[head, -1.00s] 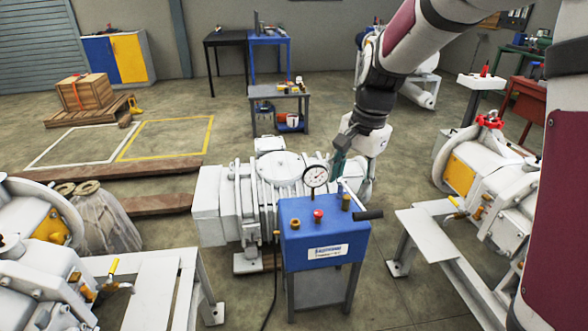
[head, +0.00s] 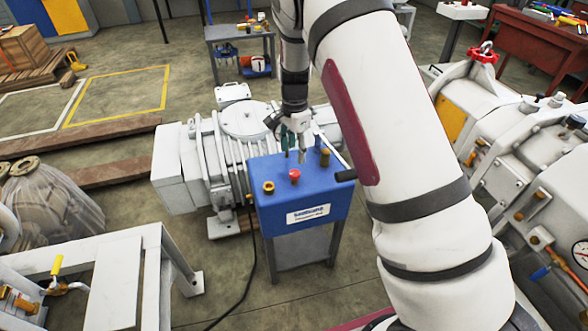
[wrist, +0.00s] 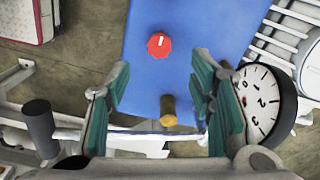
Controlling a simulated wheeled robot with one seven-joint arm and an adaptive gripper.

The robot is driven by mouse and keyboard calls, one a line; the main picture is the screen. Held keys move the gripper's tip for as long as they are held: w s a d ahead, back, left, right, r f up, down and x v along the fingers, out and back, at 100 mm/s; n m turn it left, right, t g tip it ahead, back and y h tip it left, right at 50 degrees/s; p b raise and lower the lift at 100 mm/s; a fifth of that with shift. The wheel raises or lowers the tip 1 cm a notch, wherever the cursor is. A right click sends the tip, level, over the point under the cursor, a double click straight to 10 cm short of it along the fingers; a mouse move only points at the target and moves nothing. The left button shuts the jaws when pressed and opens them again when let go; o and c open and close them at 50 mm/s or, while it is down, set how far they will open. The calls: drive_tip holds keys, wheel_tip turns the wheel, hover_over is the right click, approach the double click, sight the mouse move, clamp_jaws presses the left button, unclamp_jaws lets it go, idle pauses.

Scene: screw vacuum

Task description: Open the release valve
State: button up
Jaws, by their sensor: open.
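The blue pump unit (head: 330,195) stands in front of a white finned machine. On its top are a red knob (head: 294,175) with a white mark, which also shows in the wrist view (wrist: 160,46), and brass fittings (head: 268,187). No label shows which part is the release valve. My gripper (head: 294,148) is over the back of the unit's top, pointing down. In the wrist view its teal fingers (wrist: 160,108) are spread wide and empty. A brass fitting (wrist: 168,110) appears between them. The red knob lies beyond the fingertips, apart from them.
A round pressure gauge (wrist: 262,103) is close beside the right finger in the wrist view. A lever with a black grip (head: 345,175) sticks out at the unit's right. White machinery (head: 510,150) stands at the right, and a white frame (head: 115,280) at the left.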

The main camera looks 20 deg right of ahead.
sight(295, 172)
wheel_tip(295, 172, down, 8)
drive_tip(key=shift+f+b, duration=0.1)
drive_tip(key=shift+b, duration=0.4)
drive_tip(key=c, duration=1.2)
